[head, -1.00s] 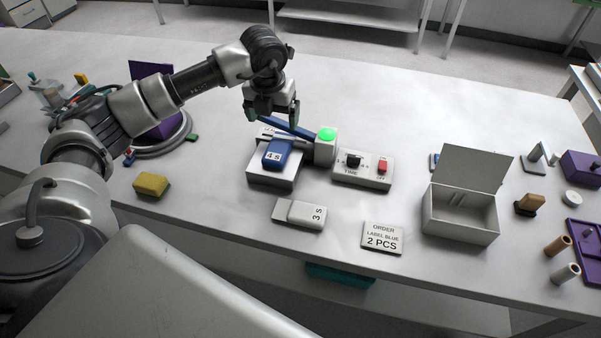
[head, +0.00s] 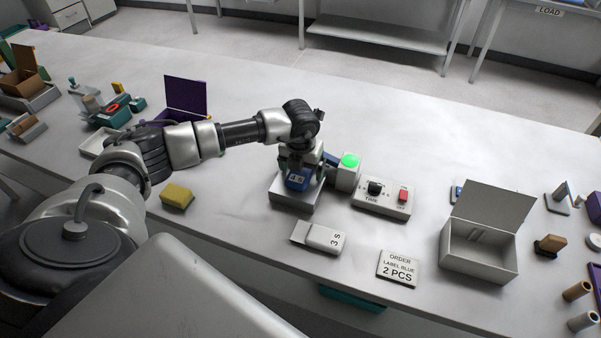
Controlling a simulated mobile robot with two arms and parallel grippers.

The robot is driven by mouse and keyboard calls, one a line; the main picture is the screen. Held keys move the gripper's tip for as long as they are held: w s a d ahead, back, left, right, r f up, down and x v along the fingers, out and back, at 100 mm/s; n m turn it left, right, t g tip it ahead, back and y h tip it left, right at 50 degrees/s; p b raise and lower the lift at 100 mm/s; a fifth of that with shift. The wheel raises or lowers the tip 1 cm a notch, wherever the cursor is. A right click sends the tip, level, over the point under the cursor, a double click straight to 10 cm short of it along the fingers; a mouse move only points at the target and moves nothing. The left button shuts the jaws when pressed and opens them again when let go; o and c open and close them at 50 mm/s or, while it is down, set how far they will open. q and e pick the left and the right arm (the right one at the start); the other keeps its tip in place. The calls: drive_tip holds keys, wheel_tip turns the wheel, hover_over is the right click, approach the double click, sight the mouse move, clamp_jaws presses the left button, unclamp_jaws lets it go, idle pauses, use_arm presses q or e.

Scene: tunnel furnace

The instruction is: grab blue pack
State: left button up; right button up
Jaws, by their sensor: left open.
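The blue pack (head: 297,180), with a white label reading "4 S", lies on the light base of the sealer (head: 296,200). My left gripper (head: 300,167) is open and points down at the pack, just over and behind it. Its fingers partly hide the pack's far end and the sealer's blue arm, so I cannot tell whether they touch the pack. A white pack marked "3 S" (head: 320,237) lies on the table in front of the sealer. My right gripper is not in view.
A green light (head: 350,161) glows on the sealer. A control box with a time knob and red switch (head: 381,199) stands to the right. An order card (head: 398,268) reads "LABEL BLUE 2 PCS". An open grey box (head: 478,250) stands farther right. A yellow sponge (head: 177,196) lies left.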

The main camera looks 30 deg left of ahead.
use_arm(q)
drive_tip(key=c, duration=1)
